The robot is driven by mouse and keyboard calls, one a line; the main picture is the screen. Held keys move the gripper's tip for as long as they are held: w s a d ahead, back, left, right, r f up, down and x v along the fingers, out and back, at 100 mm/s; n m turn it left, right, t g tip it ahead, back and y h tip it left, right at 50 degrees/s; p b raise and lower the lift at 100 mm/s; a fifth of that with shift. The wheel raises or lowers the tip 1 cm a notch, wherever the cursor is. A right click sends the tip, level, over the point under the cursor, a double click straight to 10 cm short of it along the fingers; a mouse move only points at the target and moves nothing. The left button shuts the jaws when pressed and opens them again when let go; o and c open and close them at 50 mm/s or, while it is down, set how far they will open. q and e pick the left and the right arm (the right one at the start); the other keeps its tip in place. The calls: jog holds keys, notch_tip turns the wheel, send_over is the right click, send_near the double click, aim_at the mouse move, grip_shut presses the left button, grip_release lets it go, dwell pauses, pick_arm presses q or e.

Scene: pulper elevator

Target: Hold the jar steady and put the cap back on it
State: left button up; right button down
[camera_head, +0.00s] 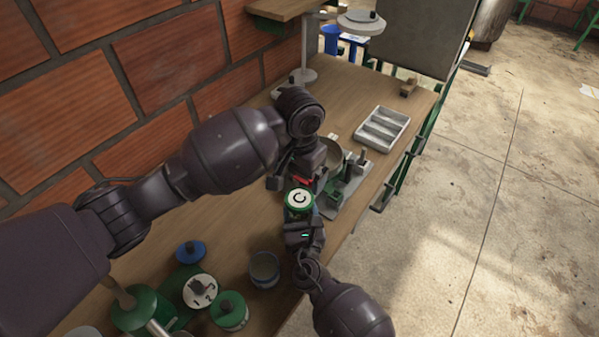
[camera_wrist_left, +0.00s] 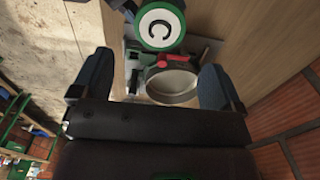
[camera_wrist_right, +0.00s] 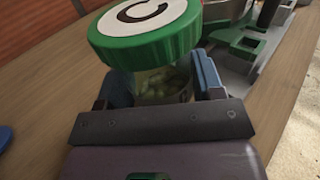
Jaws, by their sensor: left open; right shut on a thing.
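The jar (camera_wrist_right: 160,85) is see-through with pale green contents. My right gripper (camera_wrist_right: 153,82) is shut around its body in the right wrist view. The cap (camera_wrist_right: 148,28), green-rimmed with a white top and a black C, sits over the jar's mouth; I cannot tell whether it is fully seated. In the head view the cap (camera_head: 299,199) lies between my two grippers and hides most of the jar. My left gripper (camera_wrist_left: 157,80) is open and empty; the cap is beyond its fingertips in the left wrist view (camera_wrist_left: 160,26). My right gripper also shows in the head view (camera_head: 302,222).
A grey fixture (camera_head: 350,187) with a round pan (camera_wrist_left: 172,86) stands beside my grippers. A grey compartment tray (camera_head: 382,129) is farther back. A blue-rimmed open jar (camera_head: 265,268), a blue lid (camera_head: 190,251) and a green-lidded jar (camera_head: 229,310) are near the front. A brick wall (camera_head: 160,70) borders the bench.

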aim_at(300, 198)
pick_arm(q)
jog(key=shift+f, duration=0.1)
jog(key=shift+f, duration=3.95)
jog(key=c, duration=0.9)
jog(key=shift+c, duration=0.3)
jog(key=o, duration=1.1)
jog(key=shift+r, duration=0.15)
notch_tip(300, 198, up, 12)
